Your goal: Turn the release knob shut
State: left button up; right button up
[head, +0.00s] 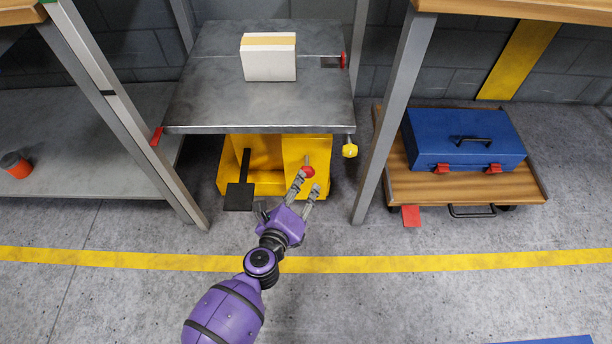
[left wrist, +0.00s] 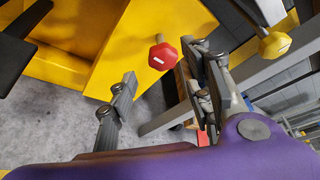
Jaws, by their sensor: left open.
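A red faceted knob (head: 308,172) with a white mark sits on a stem at the front of the yellow lift base (head: 229,180). It also shows in the left wrist view (left wrist: 164,56), between and just beyond my fingertips. My left gripper (head: 307,183) is open, its two fingers pointing at the red knob. I cannot tell whether a finger touches it. A yellow knob (head: 350,151) on a rod hangs at the lift table's right front corner; it also shows in the left wrist view (left wrist: 274,44). Which knob is the release knob is not labelled. My right gripper is out of view.
A grey lift table (head: 210,100) above the yellow base carries a white box (head: 268,62). A black pedal (head: 239,196) is left of my gripper. Grey posts (head: 385,140) flank the lift. A cart with a blue toolbox (head: 464,138) stands right.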

aim_at(310, 171)
pick_arm(q)
jog(key=b+x, duration=0.1)
jog(key=x, duration=0.5)
jog(key=shift+f, duration=0.1)
jog(key=shift+c, duration=0.5)
jog(key=c, duration=1)
jog(key=shift+o, duration=0.2)
jog(key=shift+s+a+f, duration=0.1)
jog(key=shift+f, duration=0.05)
